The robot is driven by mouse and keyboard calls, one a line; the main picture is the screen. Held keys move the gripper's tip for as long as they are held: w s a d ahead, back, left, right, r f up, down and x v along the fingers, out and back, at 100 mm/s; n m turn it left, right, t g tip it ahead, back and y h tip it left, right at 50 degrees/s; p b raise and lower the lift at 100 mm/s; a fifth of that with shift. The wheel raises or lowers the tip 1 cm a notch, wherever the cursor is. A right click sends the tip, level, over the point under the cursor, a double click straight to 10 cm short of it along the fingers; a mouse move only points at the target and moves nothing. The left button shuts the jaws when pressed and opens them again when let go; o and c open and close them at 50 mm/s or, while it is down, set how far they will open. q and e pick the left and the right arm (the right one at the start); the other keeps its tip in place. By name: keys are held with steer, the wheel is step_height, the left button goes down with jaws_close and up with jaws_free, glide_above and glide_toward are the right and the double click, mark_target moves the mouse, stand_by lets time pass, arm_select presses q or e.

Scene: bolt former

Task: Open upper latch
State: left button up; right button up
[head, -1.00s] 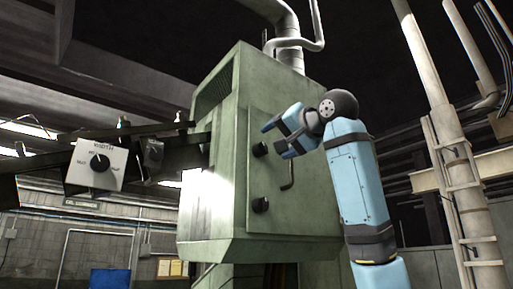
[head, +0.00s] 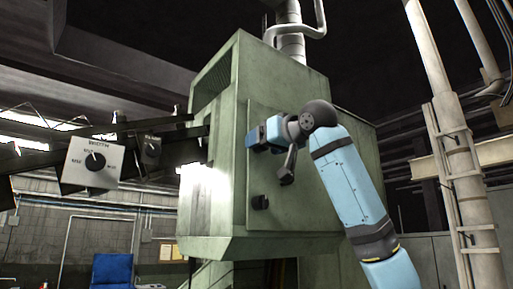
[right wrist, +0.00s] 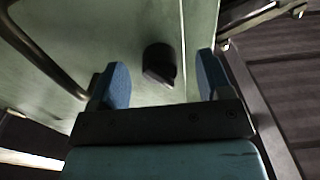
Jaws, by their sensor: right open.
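The green machine cabinet has a door panel (head: 290,215) with dark knob-like latches. The lower latch (head: 260,202) shows clearly in the head view. The upper latch is hidden behind my right gripper (head: 264,136) there. In the right wrist view a black latch (right wrist: 159,63), apparently the upper one, sits between the two blue fingers, with gaps on both sides. My right gripper is open and close to the door; I see no contact with the latch. My left gripper is not in view.
A bent metal handle bar (right wrist: 48,52) stands off the door beside the left finger in the right wrist view. A control box with a dial (head: 92,162) hangs at the left. A pipe and ladder (head: 450,150) stand at the right.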

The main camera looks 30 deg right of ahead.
steer(key=shift+s, duration=0.15)
steer(key=c, duration=0.5)
jaws_close()
steer(key=m+b, duration=0.2)
steer(key=m, duration=0.5)
steer(key=shift+m+b, duration=0.4)
steer(key=shift+o, duration=0.2)
jaws_free()
steer(key=o, duration=0.5)
steer(key=shift+c, duration=0.2)
steer(key=s+b, duration=0.3)
steer(key=s, duration=0.5)
steer(key=shift+d, duration=0.35)
